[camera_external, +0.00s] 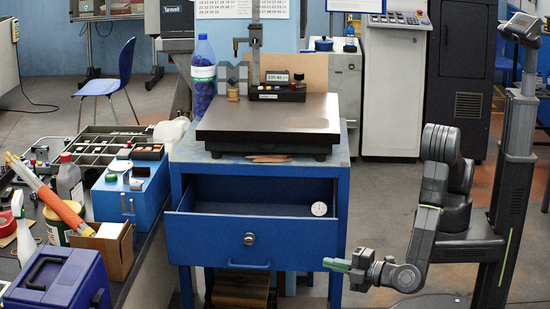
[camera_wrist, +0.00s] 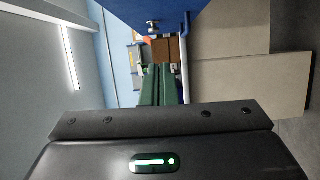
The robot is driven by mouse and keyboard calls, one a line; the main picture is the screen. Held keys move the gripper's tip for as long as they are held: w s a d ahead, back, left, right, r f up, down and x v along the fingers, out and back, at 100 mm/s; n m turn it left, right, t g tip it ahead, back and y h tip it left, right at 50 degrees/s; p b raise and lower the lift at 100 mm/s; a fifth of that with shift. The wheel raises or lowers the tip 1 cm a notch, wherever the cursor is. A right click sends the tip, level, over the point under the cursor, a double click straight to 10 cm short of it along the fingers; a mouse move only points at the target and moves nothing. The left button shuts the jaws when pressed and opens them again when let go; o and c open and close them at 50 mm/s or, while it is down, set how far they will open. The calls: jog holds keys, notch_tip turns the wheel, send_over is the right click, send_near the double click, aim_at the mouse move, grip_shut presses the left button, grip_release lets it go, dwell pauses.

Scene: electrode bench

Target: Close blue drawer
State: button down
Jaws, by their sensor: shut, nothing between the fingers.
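The blue drawer (camera_external: 215,240) is pulled out of the blue bench, and its inside shows from above. Its front has a round knob (camera_external: 249,239) and a blue bar handle (camera_external: 249,266) along the lower edge. A round white dial (camera_external: 319,209) is at the drawer's right end. My gripper (camera_external: 328,264), with green fingers, is shut and empty, low at the right of the drawer front; contact cannot be told. In the wrist view, the fingers (camera_wrist: 159,75) are below the blue drawer front (camera_wrist: 165,12), with knob and bar in view.
The bench top carries a dark plate (camera_external: 265,122) with a measuring stand. A side table at left holds a blue box (camera_external: 130,195), bottles and a blue case (camera_external: 60,280). The floor between bench and my base looks clear.

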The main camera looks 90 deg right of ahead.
aim_at(302, 252)
jog(key=s+d+f+n+y, duration=0.2)
jog(key=s, duration=0.1)
jog(key=shift+t, duration=0.4)
jog(key=w+d, duration=0.1)
jog(key=w, duration=0.2)
jog(key=w+d+p, duration=0.1)
jog(key=w+d, duration=0.1)
jog(key=w, duration=0.1)
jog(key=w+d, duration=0.2)
jog(key=w, duration=0.1)
jog(key=shift+w+d, duration=0.15)
jog(key=shift+d, duration=0.6)
jog(key=shift+d+f, duration=0.1)
jog(key=shift+d+f+b, duration=0.15)
jog(key=shift+d+b, duration=0.3)
jog(key=shift+d, duration=0.15)
jog(key=d+b, duration=1.5)
jog(key=d, duration=0.8)
jog(key=shift+d+b, duration=0.15)
jog(key=shift+b, duration=0.2)
jog(key=shift+d+r+b, duration=0.2)
jog(key=shift+d+b, duration=0.35)
jog(key=shift+d, duration=0.55)
